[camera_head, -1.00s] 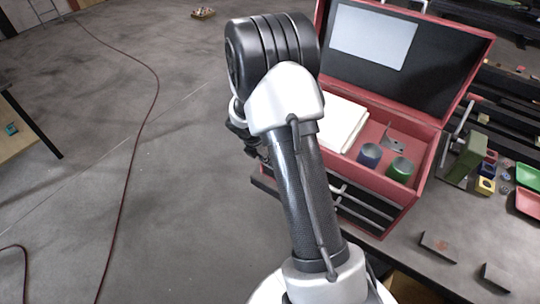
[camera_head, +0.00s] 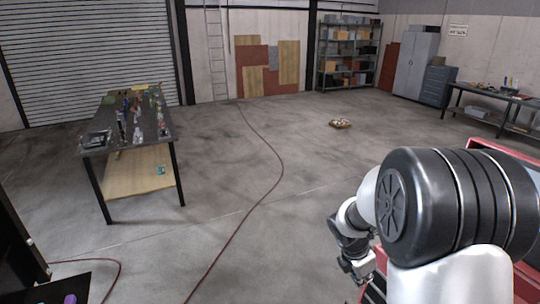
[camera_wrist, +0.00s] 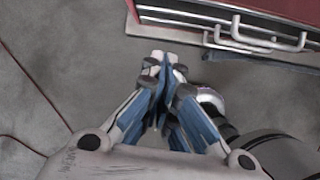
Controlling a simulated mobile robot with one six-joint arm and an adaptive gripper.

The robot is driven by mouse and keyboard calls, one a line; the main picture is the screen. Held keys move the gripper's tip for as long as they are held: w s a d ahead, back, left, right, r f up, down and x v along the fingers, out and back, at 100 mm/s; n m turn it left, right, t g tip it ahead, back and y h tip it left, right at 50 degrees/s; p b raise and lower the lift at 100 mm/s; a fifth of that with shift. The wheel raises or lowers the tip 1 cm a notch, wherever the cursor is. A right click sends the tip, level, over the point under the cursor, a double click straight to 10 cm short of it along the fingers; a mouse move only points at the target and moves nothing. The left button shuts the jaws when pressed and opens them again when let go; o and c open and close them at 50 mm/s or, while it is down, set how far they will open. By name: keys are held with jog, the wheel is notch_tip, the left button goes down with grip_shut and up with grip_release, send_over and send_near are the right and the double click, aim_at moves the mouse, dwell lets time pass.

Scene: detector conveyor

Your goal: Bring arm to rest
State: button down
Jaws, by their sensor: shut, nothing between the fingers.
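My gripper (camera_wrist: 160,68) shows in the wrist view with its blue-sided fingers together and nothing between them. It hangs over the grey floor, in front of the red toolbox (camera_wrist: 240,10) with its metal drawer handles. In the head view my arm fills the lower right, bent at a large black joint. My gripper (camera_head: 358,268) shows small to the left of that joint, partly hidden by my arm. The red toolbox (camera_head: 500,150) is mostly hidden behind my arm there.
A workbench (camera_head: 175,175) with several items on top stands at the left. A red cable (camera_head: 262,200) runs across the floor. A small tray of items (camera_head: 340,124) lies on the floor. Shelves (camera_head: 348,50) and cabinets (camera_head: 408,65) line the back. The middle floor is open.

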jog(key=s+a+m+t+y+b, duration=0.1)
jog(key=s+a+m+y+b, duration=0.1)
jog(key=s+a+m+b, duration=0.5)
jog(key=s+a+m+t+y+b, duration=0.2)
jog(key=s+a+m+b, duration=0.6)
jog(key=s+m, duration=0.6)
jog(key=s+b, duration=0.2)
jog(key=s, duration=0.1)
jog(key=shift+s+a, duration=0.25)
jog(key=shift+s, duration=0.05)
